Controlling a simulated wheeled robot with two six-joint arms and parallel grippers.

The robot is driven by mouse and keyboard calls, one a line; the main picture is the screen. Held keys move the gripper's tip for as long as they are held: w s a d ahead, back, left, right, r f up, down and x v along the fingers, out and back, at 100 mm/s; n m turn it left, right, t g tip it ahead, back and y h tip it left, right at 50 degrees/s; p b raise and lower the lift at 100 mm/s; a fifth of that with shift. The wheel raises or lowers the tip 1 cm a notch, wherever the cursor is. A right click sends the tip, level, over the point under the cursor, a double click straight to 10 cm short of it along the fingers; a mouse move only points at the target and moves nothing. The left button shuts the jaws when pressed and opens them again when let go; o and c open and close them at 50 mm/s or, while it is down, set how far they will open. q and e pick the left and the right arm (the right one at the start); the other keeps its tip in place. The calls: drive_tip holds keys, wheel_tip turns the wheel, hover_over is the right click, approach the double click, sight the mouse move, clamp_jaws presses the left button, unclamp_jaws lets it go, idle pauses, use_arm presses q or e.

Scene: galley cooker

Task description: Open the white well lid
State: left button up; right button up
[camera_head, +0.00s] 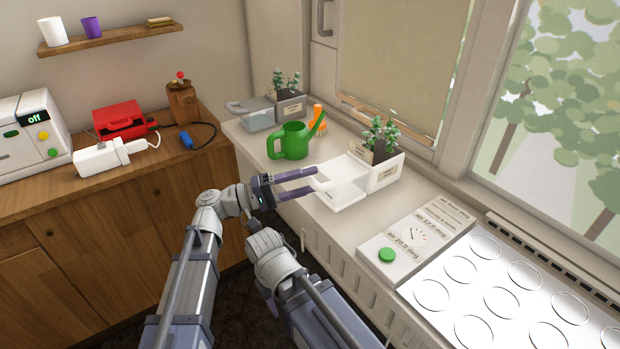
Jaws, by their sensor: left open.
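A white planter (385,178) with a leafy plant stands on the windowsill counter. On its left side is a white, partly see-through well with a pale lid (345,171) on top, which looks shut. My left gripper (315,179) is open, its two purple fingers pointing right at the well's left edge. The fingertips are close to the lid's edge; I cannot tell whether they touch it. My right arm (275,255) is folded below the left one, in front of the counter, and its gripper does not show.
A control panel (417,240) with a green button and a bright ringed plate (500,295) lie to the right.

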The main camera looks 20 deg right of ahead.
use_arm(q)
drive_tip(key=shift+d, duration=0.4)
drive_tip(key=shift+c, duration=0.2)
clamp_jaws()
idle(1.1)
